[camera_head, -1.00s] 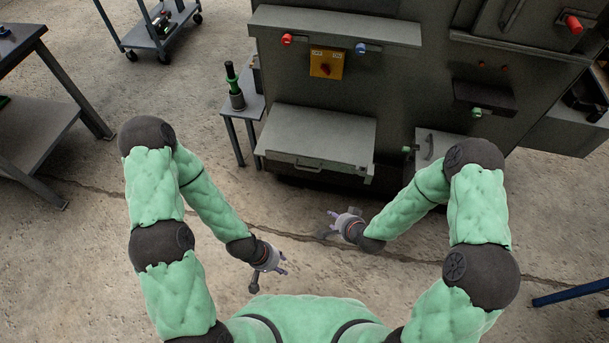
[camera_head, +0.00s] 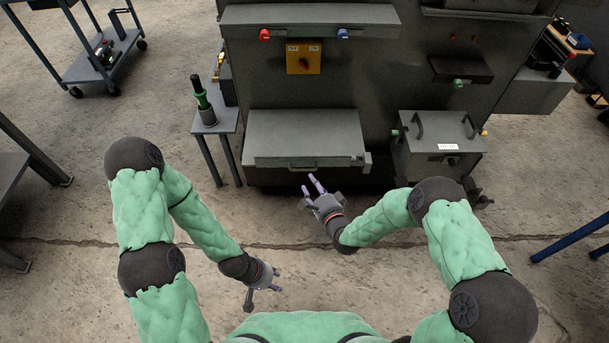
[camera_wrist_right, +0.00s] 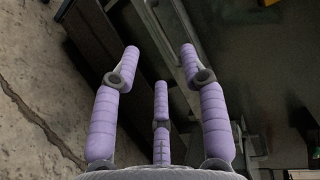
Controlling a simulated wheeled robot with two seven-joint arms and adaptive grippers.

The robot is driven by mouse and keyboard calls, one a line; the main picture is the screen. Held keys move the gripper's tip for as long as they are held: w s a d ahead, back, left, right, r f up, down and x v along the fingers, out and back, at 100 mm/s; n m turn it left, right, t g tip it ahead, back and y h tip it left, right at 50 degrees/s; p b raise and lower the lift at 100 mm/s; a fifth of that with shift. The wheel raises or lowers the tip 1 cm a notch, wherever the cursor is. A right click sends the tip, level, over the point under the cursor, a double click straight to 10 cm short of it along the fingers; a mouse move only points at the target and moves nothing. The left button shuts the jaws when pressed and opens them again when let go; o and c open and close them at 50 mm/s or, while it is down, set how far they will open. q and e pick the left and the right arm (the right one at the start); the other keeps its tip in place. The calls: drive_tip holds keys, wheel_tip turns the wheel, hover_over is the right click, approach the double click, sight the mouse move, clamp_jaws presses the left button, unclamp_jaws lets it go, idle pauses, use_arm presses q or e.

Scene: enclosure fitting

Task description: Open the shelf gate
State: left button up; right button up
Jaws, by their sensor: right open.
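A grey shelf unit (camera_head: 305,128) with a sloped top and a bar handle (camera_head: 303,166) on its front stands low against the big grey machine. I cannot tell for sure that this is the shelf gate. My right gripper (camera_head: 311,186) is open and empty, just in front of and below the handle, apart from it. In the right wrist view its purple fingers (camera_wrist_right: 160,70) are spread, with a grey edge (camera_wrist_right: 180,40) beyond them. My left gripper (camera_head: 277,280) is lower in the head view, over bare floor, its fingers apart and empty.
A grey box (camera_head: 437,165) with handles and a white label stands right of the shelf unit. A small side table (camera_head: 217,122) with a green-and-black tool (camera_head: 203,101) stands left. A yellow switch panel (camera_head: 303,57) is above. The floor in front is clear.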

sight(308, 166)
drive_tip(key=b+x, duration=0.2)
drive_tip(key=x, duration=0.5)
drive_tip(key=shift+f, duration=0.1)
clamp_jaws()
